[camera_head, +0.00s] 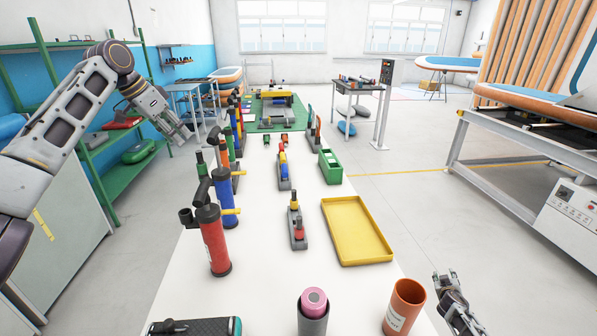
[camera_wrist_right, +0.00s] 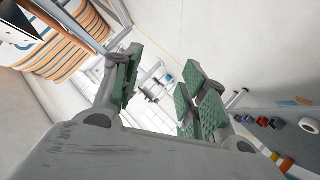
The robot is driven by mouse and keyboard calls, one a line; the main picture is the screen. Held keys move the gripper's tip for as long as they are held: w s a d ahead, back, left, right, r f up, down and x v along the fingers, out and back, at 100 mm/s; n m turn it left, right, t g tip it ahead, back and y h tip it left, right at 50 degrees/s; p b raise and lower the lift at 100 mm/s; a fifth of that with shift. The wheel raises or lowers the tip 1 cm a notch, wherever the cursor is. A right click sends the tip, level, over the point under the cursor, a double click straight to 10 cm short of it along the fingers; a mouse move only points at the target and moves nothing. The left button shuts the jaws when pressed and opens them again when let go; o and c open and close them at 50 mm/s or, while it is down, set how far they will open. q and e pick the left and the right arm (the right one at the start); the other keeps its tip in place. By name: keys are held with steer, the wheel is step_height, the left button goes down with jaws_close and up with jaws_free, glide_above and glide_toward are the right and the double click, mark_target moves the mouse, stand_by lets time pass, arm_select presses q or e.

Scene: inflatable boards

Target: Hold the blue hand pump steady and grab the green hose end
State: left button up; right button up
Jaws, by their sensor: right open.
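The blue hand pump (camera_head: 225,204) stands upright on the left edge of the long white table, just behind a red pump, with a yellow piece at its side. A dark green tip (camera_head: 200,158) shows just behind and left of it; I cannot tell whether this is the hose end. My left gripper (camera_head: 182,132) hangs in the air left of the table, apart from the pumps; its jaw opening is unclear. My right gripper (camera_head: 450,284) is low at the right, beyond the table's right edge. In the right wrist view its green-padded fingers (camera_wrist_right: 157,88) are spread with nothing between them.
The red pump (camera_head: 213,241) stands in front of the blue one, and more pumps line the left edge behind. A yellow tray (camera_head: 357,259), a green box (camera_head: 330,174), an orange cup (camera_head: 404,308) and a grey holder with a pink roll (camera_head: 313,304) occupy the table.

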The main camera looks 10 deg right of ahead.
steer(key=w+a+r+n+t+y, duration=0.1)
steer(key=w+a+r+t+y, duration=0.2)
steer(key=w+a+r, duration=0.5)
steer(key=w+a+r+t+y, duration=0.2)
steer(key=w+a+r, duration=0.2)
steer(key=w+r, duration=0.45)
steer(key=w+a+r+n+t+y, duration=0.1)
steer(key=w+a+r+t+y, duration=0.35)
steer(key=w, duration=0.65)
steer(key=w+a+r+n+y, duration=0.1)
steer(key=w+a+r+y, duration=0.1)
steer(key=w+a+r, duration=0.3)
steer(key=w+a+r+n+y, duration=0.1)
steer(key=a+r, duration=0.2)
steer(key=r, duration=0.5)
steer(key=s+a+r+n+g+y, duration=0.2)
steer(key=a+r+n+g+y, duration=0.45)
steer(key=a+r, duration=0.55)
steer(key=s+a+r+n+g+y, duration=0.1)
steer(key=a+r+n+g+y, duration=0.3)
steer(key=a+r+n+y, duration=0.55)
steer(key=s+a+f+m+g+h, duration=0.1)
steer(key=s+a+f+g, duration=0.4)
steer(key=a+f, duration=0.6)
steer(key=shift+s+a+f+g+h, duration=0.15)
steer(key=shift+a+f+g+h, duration=0.2)
steer(key=shift+f+g, duration=0.25)
